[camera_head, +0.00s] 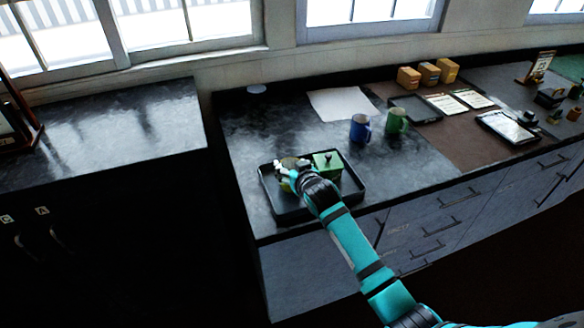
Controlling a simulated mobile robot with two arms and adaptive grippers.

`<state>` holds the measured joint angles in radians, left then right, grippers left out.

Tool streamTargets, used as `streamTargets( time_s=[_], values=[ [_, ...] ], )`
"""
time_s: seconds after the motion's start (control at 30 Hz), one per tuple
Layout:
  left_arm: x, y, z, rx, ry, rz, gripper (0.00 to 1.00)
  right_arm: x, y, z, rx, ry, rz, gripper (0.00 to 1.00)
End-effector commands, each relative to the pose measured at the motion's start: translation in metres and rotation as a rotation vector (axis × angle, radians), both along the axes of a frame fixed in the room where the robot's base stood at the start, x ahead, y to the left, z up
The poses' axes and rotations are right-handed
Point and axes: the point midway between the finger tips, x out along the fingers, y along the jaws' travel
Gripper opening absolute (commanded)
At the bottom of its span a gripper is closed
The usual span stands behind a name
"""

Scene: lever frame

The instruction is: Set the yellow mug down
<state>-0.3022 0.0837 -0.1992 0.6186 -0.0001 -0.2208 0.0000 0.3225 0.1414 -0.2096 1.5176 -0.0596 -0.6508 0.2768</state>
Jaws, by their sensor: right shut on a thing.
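My right gripper (288,167) is over the left part of a dark tray (362,190) on the counter. It is shut on the yellow mug (284,185). Only a small yellowish part of the mug shows, as my gripper hides most of it. I cannot tell whether the mug touches the tray floor. My left gripper is not in view.
A green box with a dark knob (328,162) is in the tray, right of my gripper. A blue mug (360,128) and a green mug (397,121) stand behind. A white sheet (340,104) lies farther back. The counter's left part is clear.

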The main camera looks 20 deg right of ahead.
Motion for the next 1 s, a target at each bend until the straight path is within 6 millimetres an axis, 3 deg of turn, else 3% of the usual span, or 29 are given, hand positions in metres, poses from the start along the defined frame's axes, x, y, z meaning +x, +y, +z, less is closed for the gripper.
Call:
streamTargets(
  time_s=[0.5, 0.53, 0.6, 0.7, 1.0],
  values=[
    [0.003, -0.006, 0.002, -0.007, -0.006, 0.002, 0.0, 0.0, 0.0, -0.015, 0.001, -0.005, 0.0, 0.19],
    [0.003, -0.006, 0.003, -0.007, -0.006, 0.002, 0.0, 0.0, 0.0, -0.015, 0.001, -0.003, 0.0, 0.64],
    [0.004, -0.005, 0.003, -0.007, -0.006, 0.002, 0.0, 0.0, 0.0, -0.015, 0.001, -0.003, 0.0, 0.74],
    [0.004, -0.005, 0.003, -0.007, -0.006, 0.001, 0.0, 0.0, 0.0, -0.015, 0.001, -0.003, 0.0, 0.85],
    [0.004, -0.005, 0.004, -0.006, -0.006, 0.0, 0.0, 0.0, 0.0, -0.012, 0.0, -0.003, 0.0, 0.85]
  ],
)
